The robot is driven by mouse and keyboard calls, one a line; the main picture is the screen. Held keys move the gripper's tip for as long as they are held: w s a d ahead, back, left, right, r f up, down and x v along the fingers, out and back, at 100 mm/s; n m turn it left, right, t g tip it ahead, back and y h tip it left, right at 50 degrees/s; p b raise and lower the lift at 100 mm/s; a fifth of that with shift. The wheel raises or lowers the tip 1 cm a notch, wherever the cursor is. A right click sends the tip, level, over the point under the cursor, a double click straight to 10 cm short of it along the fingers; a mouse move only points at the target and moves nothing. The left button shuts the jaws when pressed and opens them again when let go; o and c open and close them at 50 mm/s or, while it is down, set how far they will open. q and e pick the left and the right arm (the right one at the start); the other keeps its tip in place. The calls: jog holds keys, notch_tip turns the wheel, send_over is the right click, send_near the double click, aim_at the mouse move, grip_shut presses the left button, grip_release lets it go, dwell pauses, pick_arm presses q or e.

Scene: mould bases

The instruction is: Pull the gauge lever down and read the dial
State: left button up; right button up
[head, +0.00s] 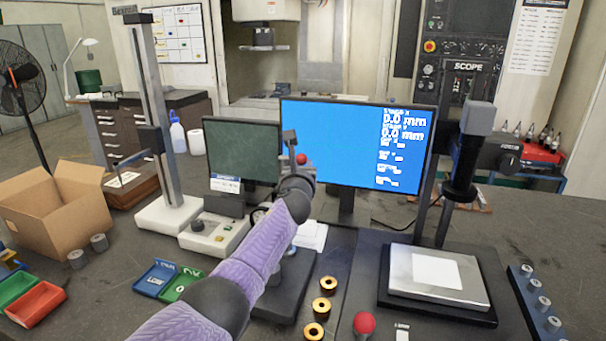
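My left arm reaches in from the bottom in a purple sleeve. Its dark gripper (297,173) is in front of the two screens, close to a red ball knob (301,159). I cannot tell whether the gripper touches the knob or whether its fingers are open. The knob looks like the end of the gauge lever, but the lever itself is mostly hidden. A dark stand base (288,295) shows below the arm. The arm covers most of the gauge, and its dial face cannot be read. My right gripper is not in view.
A blue screen (335,140) shows "0.0 mm" lines. A scope stand (440,275) stands right. Several brass rings (324,305) and another red knob (364,323) are in front. A cardboard box (60,215), red bin (38,304) and height stand (165,212) are left.

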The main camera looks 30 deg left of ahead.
pick_arm(q)
jog(key=shift+w, duration=0.15)
grip_shut()
dwell(1.4)
